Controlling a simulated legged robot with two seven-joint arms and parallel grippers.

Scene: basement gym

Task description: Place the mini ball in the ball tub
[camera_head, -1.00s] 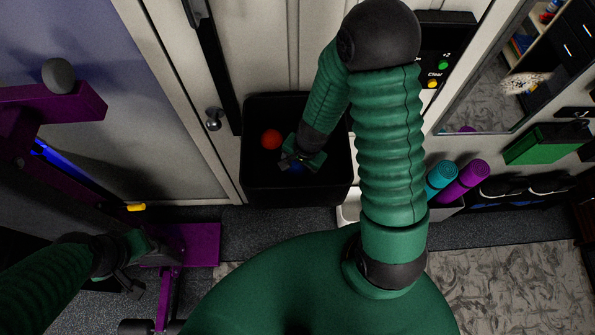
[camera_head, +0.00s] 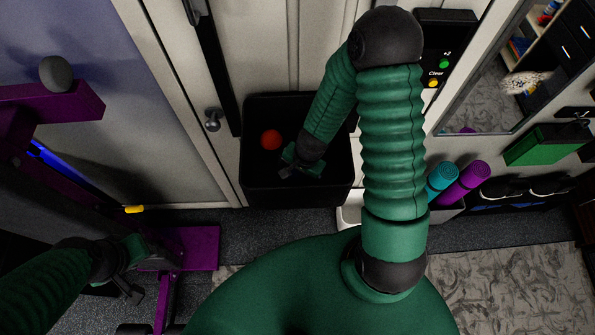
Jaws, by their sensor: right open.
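The ball tub (camera_head: 285,193) is a black, open-topped square bin standing against the white door. A red-orange ball (camera_head: 271,139) lies inside it, towards the left. My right gripper (camera_head: 290,172) reaches down over the tub's interior with its jaws open, right of and nearer than the red ball, not touching it. I cannot make out a ball between its fingers. A blue ball seen there earlier does not show now; it may be hidden under the gripper. My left gripper (camera_head: 132,286) hangs low at the left, far from the tub, and its jaw opening is unclear.
A purple gym machine (camera_head: 190,247) stands at the left, near my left arm. A teal rolled mat (camera_head: 442,177) and a purple rolled mat (camera_head: 470,174) stand right of the tub. A patterned rug (camera_head: 510,285) lies on the open floor at lower right.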

